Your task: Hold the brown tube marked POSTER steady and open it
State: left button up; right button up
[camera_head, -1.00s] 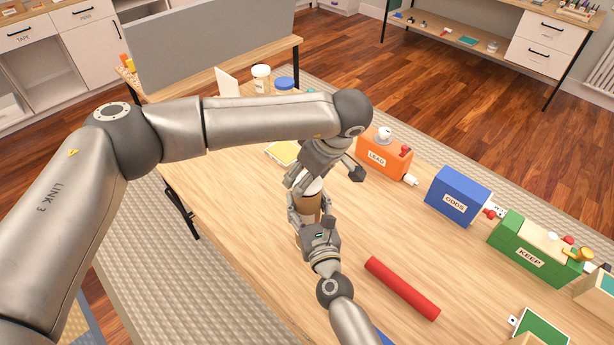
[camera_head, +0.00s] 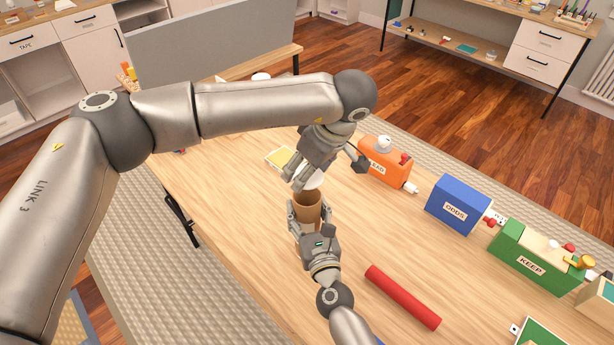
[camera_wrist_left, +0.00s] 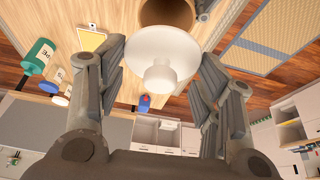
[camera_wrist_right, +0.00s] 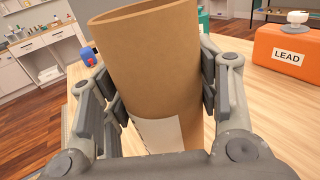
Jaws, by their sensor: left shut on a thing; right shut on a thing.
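The brown tube (camera_head: 308,208) stands upright on the table, its top end open and hollow. It fills the middle of the right wrist view (camera_wrist_right: 155,75), where a pale label shows with no readable words. My right gripper (camera_head: 306,212) is shut around the tube from the near side. My left gripper (camera_wrist_left: 162,75) is shut on a white cap (camera_wrist_left: 162,55) with a round knob. The cap also shows in the head view (camera_head: 315,181), just above the tube's open mouth and apart from it. My left gripper partly hides the cap there.
A red cylinder (camera_head: 402,297) lies to the right of my right wrist. Orange LEAD (camera_head: 384,162), blue ODDS (camera_head: 457,204) and green KEEP (camera_head: 535,257) boxes line the far right side. A yellow-topped item (camera_head: 279,157) lies behind the tube. The table left of the tube is clear.

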jog(key=o, duration=1.5)
jog(key=shift+s, duration=0.1)
